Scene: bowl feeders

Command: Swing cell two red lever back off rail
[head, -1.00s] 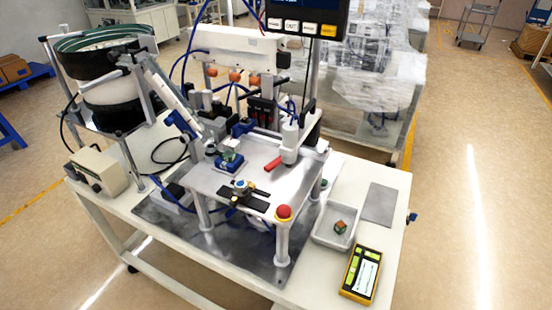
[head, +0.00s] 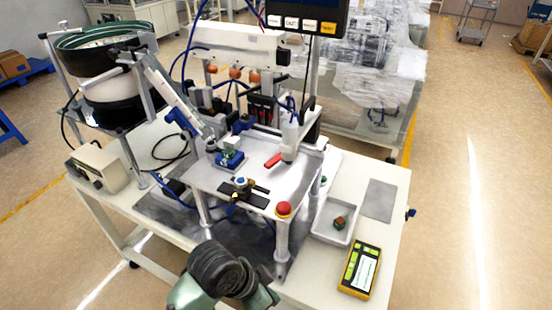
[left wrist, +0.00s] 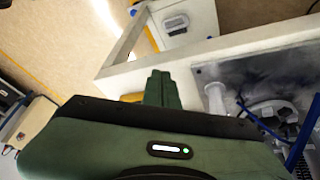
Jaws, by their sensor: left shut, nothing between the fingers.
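The red lever (head: 273,160) is on the raised metal plate (head: 205,182) of the bench machine. It sticks out to the lower left from the foot of a pale upright cylinder (head: 290,138). Whether it touches a rail cannot be made out. My left arm shows low in the head view, in front of the bench and well short of the lever. In the left wrist view my left gripper (left wrist: 160,88) has its green fingers together, with nothing between them. The lever does not show in that view. My right gripper is not in view.
A red push button (head: 284,209) stands on the plate's front corner. A grey tray (head: 318,232) with a small part and a yellow-black device (head: 360,268) lie on the right of the bench. A bowl feeder (head: 105,60) stands at the left. A screen (head: 305,18) hangs above.

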